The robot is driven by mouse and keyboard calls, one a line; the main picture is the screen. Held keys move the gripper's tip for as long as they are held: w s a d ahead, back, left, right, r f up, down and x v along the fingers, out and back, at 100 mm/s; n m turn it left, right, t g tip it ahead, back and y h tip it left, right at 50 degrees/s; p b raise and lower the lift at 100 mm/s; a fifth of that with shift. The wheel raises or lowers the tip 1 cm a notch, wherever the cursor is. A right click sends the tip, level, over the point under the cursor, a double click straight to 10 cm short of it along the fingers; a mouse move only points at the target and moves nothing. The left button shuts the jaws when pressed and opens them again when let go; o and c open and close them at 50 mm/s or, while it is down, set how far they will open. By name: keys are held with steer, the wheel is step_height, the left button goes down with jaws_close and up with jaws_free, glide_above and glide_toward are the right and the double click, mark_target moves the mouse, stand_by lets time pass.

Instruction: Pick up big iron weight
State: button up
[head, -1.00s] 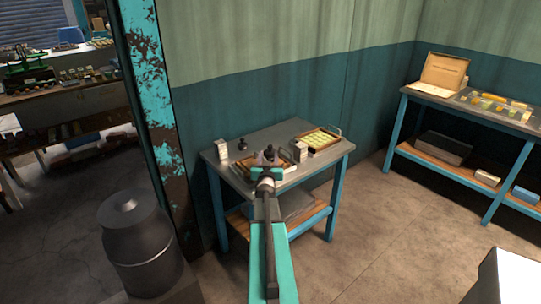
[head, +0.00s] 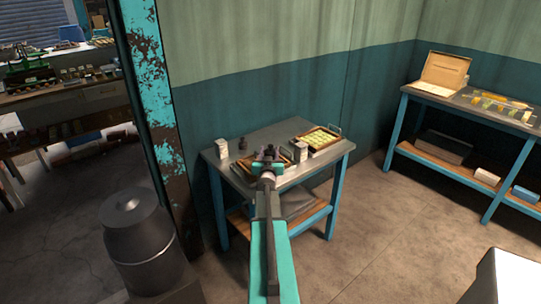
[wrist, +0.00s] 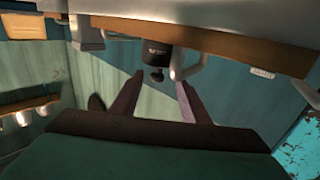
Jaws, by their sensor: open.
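A dark iron weight (head: 242,144) with a knob stands on the small grey-topped table (head: 222,163) in the head view. It appears in the wrist view as a dark knobbed body (wrist: 158,56), upside down in the picture. There it lies ahead, between the lines of my two fingers. My gripper (head: 267,153) is over the front middle of the table in the head view. Its fingers also show in the wrist view (wrist: 156,92), spread apart with nothing held. I cannot tell the exact gap to the weight.
A wooden tray lies partly behind my gripper. A large dark can (head: 137,240) stands at lower left.

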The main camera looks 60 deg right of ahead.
mark_target(270, 148)
steer(key=shift+p+x, duration=0.6)
steer(key=shift+x, duration=0.85)
steer(key=shift+p+x, duration=0.3)
steer(key=shift+x, duration=0.55)
steer(key=shift+s+d, duration=0.1)
steer(key=shift+s, duration=0.05)
jaws_close()
steer(key=shift+r, duration=0.15)
